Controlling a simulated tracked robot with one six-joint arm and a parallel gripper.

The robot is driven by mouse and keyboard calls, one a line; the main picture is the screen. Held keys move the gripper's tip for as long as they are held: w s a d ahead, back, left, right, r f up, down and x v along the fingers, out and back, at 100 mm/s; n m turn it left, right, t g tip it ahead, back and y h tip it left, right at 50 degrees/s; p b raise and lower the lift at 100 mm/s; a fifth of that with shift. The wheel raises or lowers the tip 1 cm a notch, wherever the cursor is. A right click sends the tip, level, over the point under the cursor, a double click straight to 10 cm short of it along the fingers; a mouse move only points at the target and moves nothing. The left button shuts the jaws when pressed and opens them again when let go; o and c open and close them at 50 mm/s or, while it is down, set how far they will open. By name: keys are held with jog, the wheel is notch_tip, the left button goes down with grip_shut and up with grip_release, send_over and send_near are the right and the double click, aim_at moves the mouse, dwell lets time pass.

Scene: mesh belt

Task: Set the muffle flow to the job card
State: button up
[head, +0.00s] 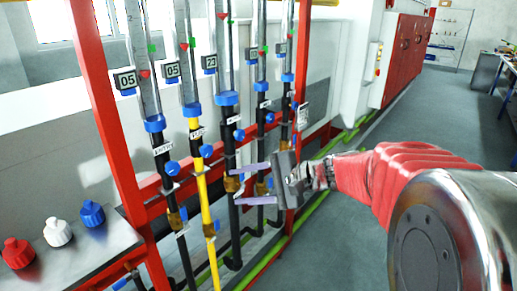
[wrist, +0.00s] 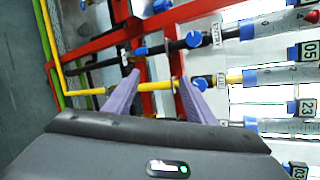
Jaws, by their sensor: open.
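Several upright glass flow tubes (head: 143,60) stand in a row, each with red and green markers. Blue knobs (head: 172,168) sit on the lines below, one being the yellow line's knob (head: 206,151). My gripper (head: 252,184) is open and empty, fingers pointing left near the third line. In the wrist view the yellow pipe (wrist: 152,87) runs beyond the fingertips.
A red frame (head: 103,110) surrounds the tubes. Green rails (head: 262,266) run along the floor. Red cabinets (head: 402,60) stand behind; the grey floor (head: 345,235) at right is open.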

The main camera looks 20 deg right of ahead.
jog(key=s+a+f+n+g+h, duration=0.1)
jog(key=s+f+n+g+h, duration=0.2)
jog(key=s, duration=0.6)
jog(key=s+a+f+n+g+h, duration=0.15)
jog(key=s+n+h, duration=0.3)
jog(key=s, duration=0.45)
jog(key=s+d+f+n+t+h, duration=0.1)
jog(key=s+d+n+t+h, duration=0.1)
jog(key=s+d+n, duration=0.3)
jog(key=shift+s+d+h, duration=0.3)
jog(key=shift+d+h, duration=0.05)
jog(key=shift+h, duration=0.3)
jog(key=shift+c, duration=0.4)
